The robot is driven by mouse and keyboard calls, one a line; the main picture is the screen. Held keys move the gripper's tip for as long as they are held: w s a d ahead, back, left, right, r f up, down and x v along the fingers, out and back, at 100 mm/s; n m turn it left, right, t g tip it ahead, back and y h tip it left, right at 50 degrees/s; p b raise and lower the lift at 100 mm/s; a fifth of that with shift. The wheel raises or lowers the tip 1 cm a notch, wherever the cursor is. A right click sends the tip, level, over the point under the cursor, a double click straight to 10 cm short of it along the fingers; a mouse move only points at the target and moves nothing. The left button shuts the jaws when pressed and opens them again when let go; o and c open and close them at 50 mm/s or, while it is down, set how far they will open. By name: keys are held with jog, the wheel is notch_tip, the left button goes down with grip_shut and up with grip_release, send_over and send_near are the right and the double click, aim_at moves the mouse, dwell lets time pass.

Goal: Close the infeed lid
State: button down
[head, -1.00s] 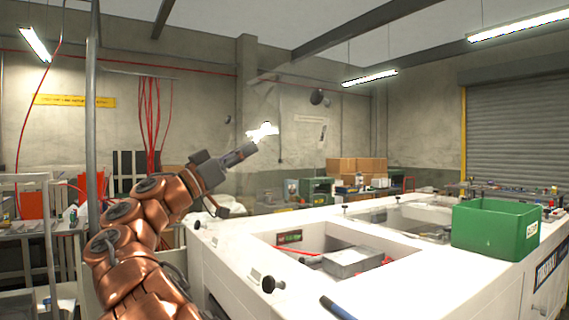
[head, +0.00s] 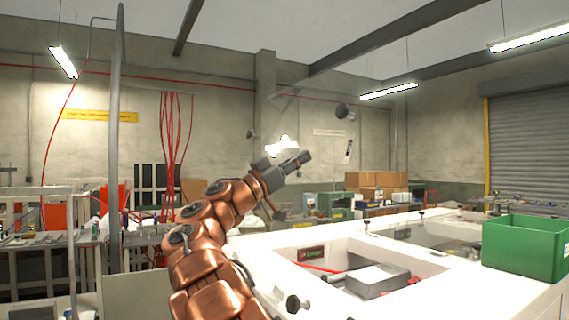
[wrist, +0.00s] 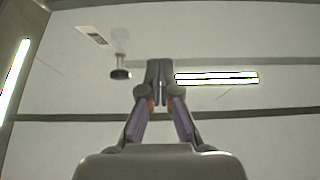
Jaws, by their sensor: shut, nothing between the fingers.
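A white machine (head: 450,297) with recessed openings in its top fills the lower right of the head view. The near opening (head: 345,250) is uncovered and holds a grey metal box (head: 377,281). I cannot make out for sure which part is the infeed lid. My gripper (head: 306,157) is up in the air above and behind the machine's left part, touching nothing. In the wrist view its fingers (wrist: 159,75) are together, empty, and point toward the ceiling.
A green bin (head: 525,248) stands on the machine's right side. Black knobs (head: 294,302) stick up along the machine's edges. A grey vertical post (head: 116,150) stands at the left. Cardboard boxes (head: 376,181) are at the back.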

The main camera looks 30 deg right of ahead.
aim_at(325, 158)
jog(key=shift+s+d+f+p, duration=0.1)
jog(key=shift+d+f+p, duration=0.2)
jog(key=shift+d, duration=0.65)
jog(key=shift+s+d+f+p, duration=0.1)
jog(key=shift+d+f, duration=0.25)
jog(key=shift+d, duration=0.55)
jog(key=shift+d, duration=0.15)
